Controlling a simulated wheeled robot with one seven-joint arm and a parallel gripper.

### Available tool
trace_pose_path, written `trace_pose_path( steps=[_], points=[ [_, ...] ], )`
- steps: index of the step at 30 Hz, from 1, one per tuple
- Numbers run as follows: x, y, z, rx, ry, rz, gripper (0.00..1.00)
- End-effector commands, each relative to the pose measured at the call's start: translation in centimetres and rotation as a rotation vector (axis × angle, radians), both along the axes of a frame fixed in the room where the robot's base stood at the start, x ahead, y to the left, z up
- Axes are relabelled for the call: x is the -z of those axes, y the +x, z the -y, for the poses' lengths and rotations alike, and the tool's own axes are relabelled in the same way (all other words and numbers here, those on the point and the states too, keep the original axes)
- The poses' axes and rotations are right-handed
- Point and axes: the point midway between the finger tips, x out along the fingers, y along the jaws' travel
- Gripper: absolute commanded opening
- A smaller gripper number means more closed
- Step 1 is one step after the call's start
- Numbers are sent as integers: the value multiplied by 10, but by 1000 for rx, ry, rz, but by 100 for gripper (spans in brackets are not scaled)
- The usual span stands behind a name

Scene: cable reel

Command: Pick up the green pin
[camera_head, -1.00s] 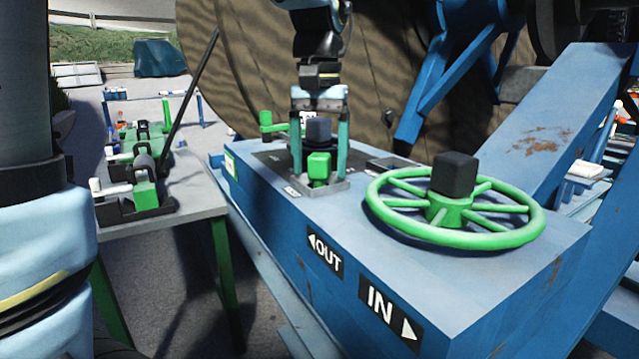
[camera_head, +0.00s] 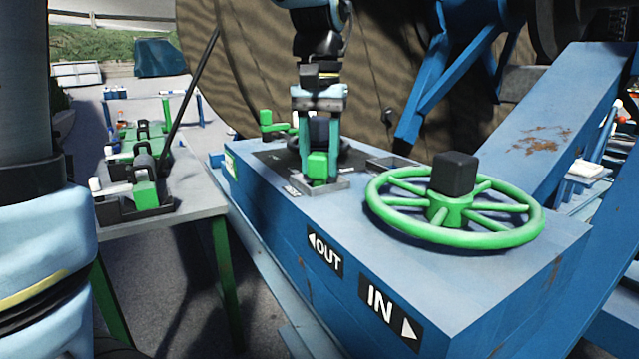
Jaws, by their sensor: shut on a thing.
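The green pin (camera_head: 317,165) stands upright in a grey square socket plate (camera_head: 335,185) on top of the blue console. My gripper (camera_head: 318,168) points straight down over it, with one teal finger on each side of the green block. The fingers are closed in against the pin. The pin's lower end is hidden in the socket plate. A dark knob (camera_head: 320,130) shows behind the pin, between the fingers.
A green handwheel (camera_head: 455,210) with a black knob sits on the blue console (camera_head: 420,270) to the right. A green lever (camera_head: 268,122) stands behind left of my gripper. A table (camera_head: 185,190) with green clamps is at the left. A large wooden reel (camera_head: 240,70) stands behind.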

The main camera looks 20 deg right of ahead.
Motion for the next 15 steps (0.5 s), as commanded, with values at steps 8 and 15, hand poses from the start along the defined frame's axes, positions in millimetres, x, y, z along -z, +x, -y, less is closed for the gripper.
trace_pose_path(
  steps=[8, 15],
  points=[
    [-1, 0, 0, 0, -1, 2, 0],
    [-6, 1, 1, 0, -3, 3, 0]
  ],
)
